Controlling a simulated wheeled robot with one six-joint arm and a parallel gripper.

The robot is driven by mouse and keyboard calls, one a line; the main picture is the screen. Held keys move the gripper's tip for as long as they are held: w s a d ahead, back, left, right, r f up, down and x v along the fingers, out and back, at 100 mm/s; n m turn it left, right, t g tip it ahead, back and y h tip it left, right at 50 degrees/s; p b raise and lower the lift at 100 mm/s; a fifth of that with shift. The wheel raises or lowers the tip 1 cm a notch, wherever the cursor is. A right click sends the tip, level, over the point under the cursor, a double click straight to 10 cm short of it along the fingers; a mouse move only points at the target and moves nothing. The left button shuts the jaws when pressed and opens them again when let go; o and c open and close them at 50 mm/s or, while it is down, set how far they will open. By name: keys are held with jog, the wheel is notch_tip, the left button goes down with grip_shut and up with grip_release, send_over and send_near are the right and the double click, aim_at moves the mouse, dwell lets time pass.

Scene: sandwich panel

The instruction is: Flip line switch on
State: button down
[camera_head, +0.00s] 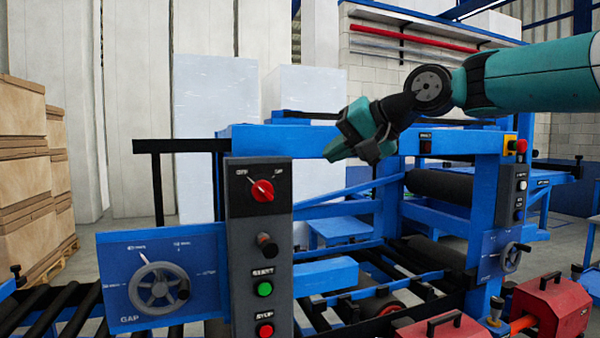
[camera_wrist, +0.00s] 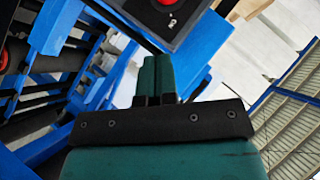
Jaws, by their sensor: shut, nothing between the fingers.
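A grey control column (camera_head: 240,235) stands at the centre left. Near its top is a red rotary switch (camera_head: 262,191), its white pointer aimed up and left, with small labels on both sides that are hard to read. A black stubby knob or lever (camera_head: 267,244) sits below it. I cannot tell for sure which one is the line switch. My teal gripper (camera_head: 350,153) is shut and empty, in the air right of the column top, apart from it. In the wrist view my gripper (camera_wrist: 157,58) points toward the panel, where the red switch (camera_wrist: 168,2) is cut off by the top edge.
Below the knob are a green button (camera_head: 264,289) and a red button (camera_head: 265,330). A handwheel (camera_head: 159,288) on a blue plate stands left. Blue frame beams (camera_head: 290,140) lie close behind my gripper. A second switch box (camera_head: 514,180) stands right. Cardboard boxes (camera_head: 22,190) are far left.

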aim_at(271, 195)
jog(key=p+x, duration=0.1)
jog(key=x, duration=0.2)
jog(key=s+p+x, duration=0.1)
jog(key=x, duration=0.3)
jog(key=s+f+p+x, duration=0.1)
jog(key=x, duration=0.3)
jog(key=shift+w+a+f, duration=0.1)
jog(key=shift+w+a, duration=0.05)
jog(key=shift+a, duration=0.35)
jog(key=shift+a+f+p, duration=0.35)
jog(key=shift+f, duration=0.15)
jog(key=shift+a, duration=0.25)
jog(key=shift+d+f+y, duration=0.15)
jog(key=shift+d+y, duration=0.15)
